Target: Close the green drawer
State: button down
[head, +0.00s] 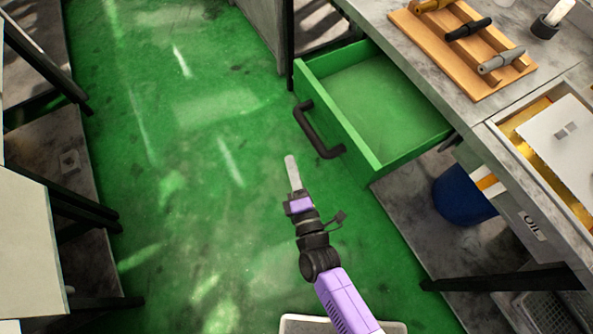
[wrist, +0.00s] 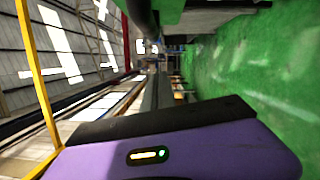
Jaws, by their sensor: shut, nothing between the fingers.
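The green drawer (head: 347,117) stands pulled out from under the workbench in the head view. Its inside is empty, and its front with a black bar handle (head: 318,130) faces left. My gripper (head: 290,160) is shut and empty. In the head view, its pale tip shows just below and left of the handle, with a visible gap between them in the picture. How far apart they are in depth I cannot tell. The wrist view looks turned on its side, with the purple gripper body along its bottom and a dark bar at its top that I cannot identify.
A wooden rack (head: 472,52) with several handled tools lies on the workbench (head: 400,45). A drawer or tray marked OIL (head: 532,226) is at the right, and a blue bucket (head: 462,194) stands beneath. The green floor (head: 190,170) left of the drawer is clear.

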jog(key=w+d+r, duration=0.1)
jog(key=w, duration=0.6)
jog(key=shift+d, duration=0.2)
jog(key=shift+w, duration=0.1)
jog(key=shift+w, duration=0.1)
